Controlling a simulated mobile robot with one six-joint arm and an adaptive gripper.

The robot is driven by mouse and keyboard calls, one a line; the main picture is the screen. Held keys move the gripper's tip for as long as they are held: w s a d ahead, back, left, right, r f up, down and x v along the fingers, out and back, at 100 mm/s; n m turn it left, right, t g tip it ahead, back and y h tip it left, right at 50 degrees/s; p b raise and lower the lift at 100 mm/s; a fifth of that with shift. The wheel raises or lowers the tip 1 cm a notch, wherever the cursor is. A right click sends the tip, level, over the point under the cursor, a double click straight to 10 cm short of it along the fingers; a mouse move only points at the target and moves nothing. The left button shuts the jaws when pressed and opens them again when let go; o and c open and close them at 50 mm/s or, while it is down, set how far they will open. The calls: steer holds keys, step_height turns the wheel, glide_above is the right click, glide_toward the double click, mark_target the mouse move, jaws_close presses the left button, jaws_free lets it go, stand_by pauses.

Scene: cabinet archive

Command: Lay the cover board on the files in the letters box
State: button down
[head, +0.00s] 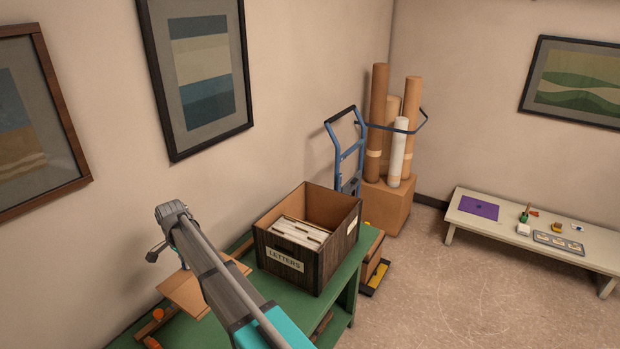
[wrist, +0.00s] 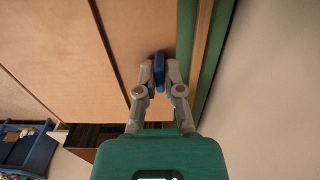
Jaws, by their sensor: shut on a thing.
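The letters box (head: 286,266) is a dark wooden open box with a "LETTERS" label, upright on a green bench. Pale files (head: 298,232) stand inside it, with no board over them. The tan cover board (head: 182,290) is left of the box in the head view, partly hidden by my arm. In the wrist view, my gripper (wrist: 158,88) is shut on a blue grip (wrist: 159,66) on the tan board (wrist: 143,38). My fingertips are hidden in the head view. I cannot tell whether the board touches the bench.
The green bench (head: 338,302) runs along the wall. Small orange items (head: 157,313) lie at its left. A blue hand truck (head: 347,150) and cardboard tubes (head: 378,110) stand behind the box. A low pale table (head: 475,233) with small objects is at the right. Open floor lies between.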

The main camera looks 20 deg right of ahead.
step_height(320, 180, up, 7)
steer(key=p, duration=0.5)
steer(key=shift+p, duration=0.4)
steer(key=shift+s, duration=0.1)
